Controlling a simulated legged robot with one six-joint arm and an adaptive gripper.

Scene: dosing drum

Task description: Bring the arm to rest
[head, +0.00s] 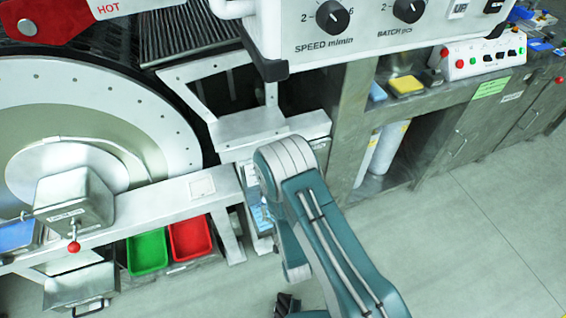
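My arm, teal and light grey, rises from the bottom edge in the head view and bends at a high elbow near the middle. Its forearm folds back down toward the floor. A small dark piece at the bottom edge looks like part of my gripper (286,304). Most of it is cut off or hidden by the arm, so I cannot tell whether it is open or shut. No object shows in it.
The large round drum (95,130) and its white frame stand left. The control panel (370,30) hangs over the top middle. A green bin (147,251) and red bin (191,238) sit low left. Metal cabinets (500,115) line the right. Floor (470,240) is clear at lower right.

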